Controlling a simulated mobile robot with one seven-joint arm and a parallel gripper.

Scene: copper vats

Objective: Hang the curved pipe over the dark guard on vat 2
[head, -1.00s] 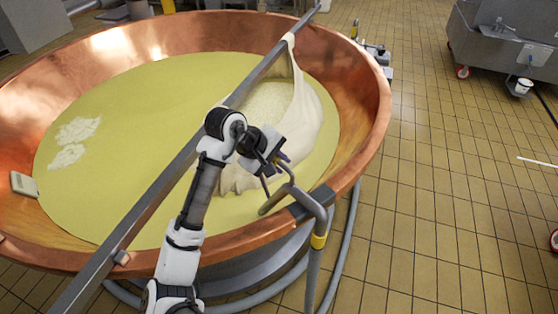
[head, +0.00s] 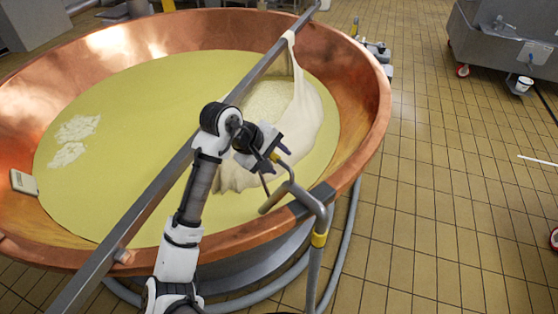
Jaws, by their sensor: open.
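The curved grey pipe (head: 319,222) with a yellow band hangs over the near right rim of the copper vat (head: 375,110). Its bent end reaches inside, above the yellow liquid, and its long leg runs down outside. The dark guard (head: 322,193) sits on the rim beneath the bend; whether pipe and guard touch is unclear. My gripper (head: 281,163) is open just above the pipe's inner bend, with nothing visible between its fingers. Its underside and the exact gap to the pipe are partly hidden.
A long metal bar (head: 165,180) crosses the vat, with a pale cloth (head: 306,110) hanging from it into the liquid. A grey hose (head: 346,235) runs by the vat's outside. Tiled floor (head: 440,190) at right is clear; a steel cart (head: 505,45) stands beyond.

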